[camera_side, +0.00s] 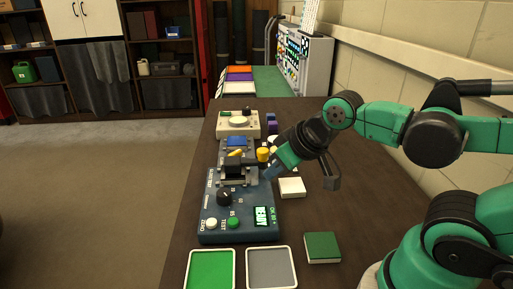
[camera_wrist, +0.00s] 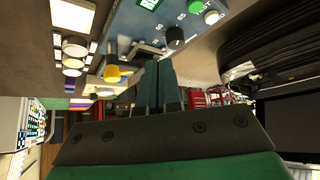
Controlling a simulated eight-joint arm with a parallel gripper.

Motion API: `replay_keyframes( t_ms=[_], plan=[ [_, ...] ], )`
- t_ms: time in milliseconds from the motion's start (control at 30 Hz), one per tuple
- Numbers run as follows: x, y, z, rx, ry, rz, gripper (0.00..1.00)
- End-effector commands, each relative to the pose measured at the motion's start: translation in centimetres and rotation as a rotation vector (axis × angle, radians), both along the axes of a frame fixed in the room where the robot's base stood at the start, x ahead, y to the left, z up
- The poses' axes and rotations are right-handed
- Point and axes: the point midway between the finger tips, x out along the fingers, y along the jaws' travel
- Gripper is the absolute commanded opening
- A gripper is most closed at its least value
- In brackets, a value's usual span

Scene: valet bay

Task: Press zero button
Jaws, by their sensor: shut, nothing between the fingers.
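The blue-grey instrument (camera_side: 239,205) lies on the dark table. Its white button (camera_side: 211,223) is at the near left corner, beside small lettering that seems to read ZERO. A green button (camera_side: 233,223) is just right of it. A black knob (camera_side: 224,198) and a lit display (camera_side: 261,216) are on the same face. My gripper (camera_side: 270,174) is above the instrument's right edge, farther back than the buttons, shut and empty. In the wrist view, my shut fingers (camera_wrist: 161,68) point toward the instrument (camera_wrist: 140,27); the white button (camera_wrist: 195,5) shows at the top edge.
A cradle with a yellow-orange piece (camera_side: 235,153) stands behind the knob. Green (camera_side: 211,270) and grey (camera_side: 271,268) trays lie in front.

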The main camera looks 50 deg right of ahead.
Motion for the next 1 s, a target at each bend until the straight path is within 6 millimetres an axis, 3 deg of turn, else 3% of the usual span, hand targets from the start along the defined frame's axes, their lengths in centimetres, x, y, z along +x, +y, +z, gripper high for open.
replay_keyframes(
  t_ms=[233,367,700,833,1000],
  plan=[
    [0.1,0.1,0.0,-0.008,-0.001,0.009,0.0],
    [1.2,0.9,0.3,-0.072,-0.013,0.08,0.0],
    [6.2,6.3,0.8,-0.409,-0.109,0.432,0.0],
    [7.2,7.9,0.8,-0.485,-0.142,0.51,0.0],
    [7.5,8.6,0.7,-0.519,-0.156,0.541,0.0]
  ],
)
